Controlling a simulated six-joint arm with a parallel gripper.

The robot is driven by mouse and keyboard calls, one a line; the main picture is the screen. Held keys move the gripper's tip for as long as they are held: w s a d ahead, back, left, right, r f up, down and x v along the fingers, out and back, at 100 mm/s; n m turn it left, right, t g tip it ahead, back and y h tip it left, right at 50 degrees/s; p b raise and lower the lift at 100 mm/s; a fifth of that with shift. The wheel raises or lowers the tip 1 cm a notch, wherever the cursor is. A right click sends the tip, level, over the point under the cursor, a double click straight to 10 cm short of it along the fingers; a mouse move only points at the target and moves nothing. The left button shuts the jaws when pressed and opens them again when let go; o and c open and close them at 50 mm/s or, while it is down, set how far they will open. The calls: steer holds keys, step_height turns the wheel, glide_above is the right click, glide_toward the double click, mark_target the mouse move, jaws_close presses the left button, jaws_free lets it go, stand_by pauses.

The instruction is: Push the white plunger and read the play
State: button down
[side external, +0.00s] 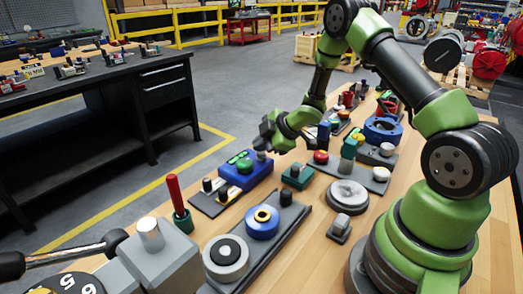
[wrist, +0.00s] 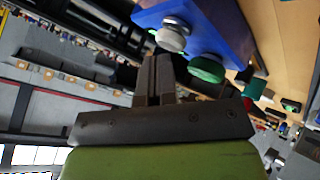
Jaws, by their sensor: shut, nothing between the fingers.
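A blue box (side external: 236,178) stands on the bench below my gripper. On top it carries a pale grey-white round knob (side external: 261,156), which looks like the white plunger, and a green round button (side external: 245,166). The wrist view shows the blue box (wrist: 218,22) at the top, with the pale knob (wrist: 172,38) and the green button (wrist: 207,69) sticking out. My gripper (side external: 265,141) is shut and empty, close above the pale knob. In the wrist view its fingers (wrist: 154,64) end beside the knob; I cannot tell whether they touch it. No play reading is legible.
A red lever (side external: 176,196) stands upright at the left front. A blue ring (side external: 262,222) sits on a grey plate in front. A small green block (side external: 296,176) and a red button (side external: 321,157) are right of the blue box. Bare wood lies between fixtures.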

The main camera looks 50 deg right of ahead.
mark_target(261, 154)
steer(key=shift+r, duration=0.95)
steer(key=shift+r, duration=0.1)
steer(key=shift+r, duration=2.35)
